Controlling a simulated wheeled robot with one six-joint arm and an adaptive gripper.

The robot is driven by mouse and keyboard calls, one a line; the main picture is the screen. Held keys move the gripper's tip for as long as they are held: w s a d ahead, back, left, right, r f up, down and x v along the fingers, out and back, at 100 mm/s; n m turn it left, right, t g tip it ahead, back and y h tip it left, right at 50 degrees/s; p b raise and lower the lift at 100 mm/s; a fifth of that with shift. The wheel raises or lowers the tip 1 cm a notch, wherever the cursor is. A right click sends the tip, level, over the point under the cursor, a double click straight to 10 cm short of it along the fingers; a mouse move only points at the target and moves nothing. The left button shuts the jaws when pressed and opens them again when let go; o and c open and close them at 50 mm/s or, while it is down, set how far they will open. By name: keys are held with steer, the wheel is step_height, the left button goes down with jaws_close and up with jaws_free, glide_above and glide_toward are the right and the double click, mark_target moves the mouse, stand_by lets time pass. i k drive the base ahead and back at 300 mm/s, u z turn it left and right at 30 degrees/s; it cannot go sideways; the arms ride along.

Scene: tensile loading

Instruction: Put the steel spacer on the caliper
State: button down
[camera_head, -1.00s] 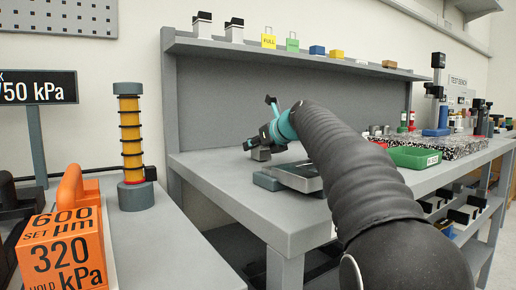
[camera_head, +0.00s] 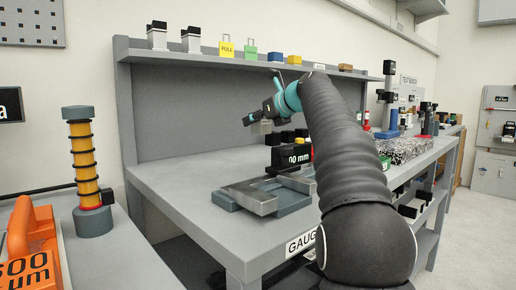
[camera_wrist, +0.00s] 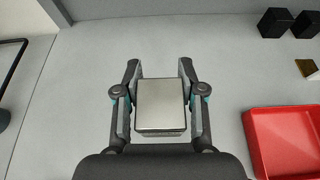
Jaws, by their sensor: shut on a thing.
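My gripper (camera_wrist: 158,92) is shut on the steel spacer (camera_wrist: 160,106), a plain squarish metal block between its two fingers in the wrist view. In the head view my gripper (camera_head: 256,118) is held above the bench, in front of the grey back panel. The spacer there is small and partly hidden by the fingers. A flat grey fixture with a steel slab (camera_head: 250,196) and a black display reading "00 mm" (camera_head: 298,155) lies on the bench below; it looks like the caliper. My arm hides its right part. The spacer is apart from it.
The grey bench (camera_head: 180,190) has free room left of the fixture. A red tray (camera_wrist: 288,140) and black blocks (camera_wrist: 274,22) show at right in the wrist view. A shelf (camera_head: 220,57) with small boxes runs above. An amber column (camera_head: 85,165) stands at far left.

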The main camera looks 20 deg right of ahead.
mark_target(282, 198)
steer(key=k, duration=0.5)
steer(key=z, duration=1.15)
steer(key=k, duration=0.8)
steer(key=u, duration=0.7)
steer(key=i, duration=0.5)
